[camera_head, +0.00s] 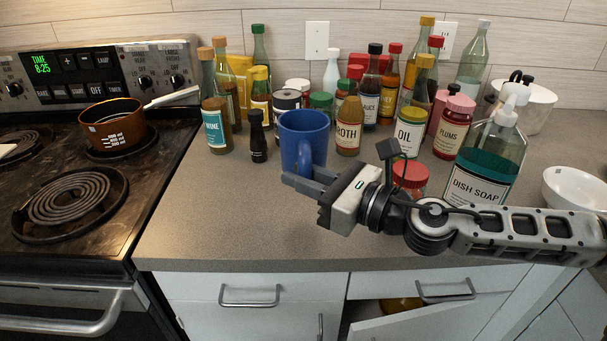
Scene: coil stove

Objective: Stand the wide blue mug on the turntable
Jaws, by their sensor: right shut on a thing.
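The wide blue mug (304,130) is upright over the counter, in front of the bottles and jars, with its handle toward me. My right gripper (303,182) reaches in from the right and is shut on the mug at its handle. The fingers cover the lower part of the mug, so I cannot tell whether its base touches the counter. I cannot make out a turntable in this view. My left gripper is not in view.
Many bottles and jars crowd the counter behind the mug. A dish soap bottle (486,165) and a white bowl (573,189) stand at right. The stove with a brown pan (113,125) is at left. The front counter (230,225) is clear.

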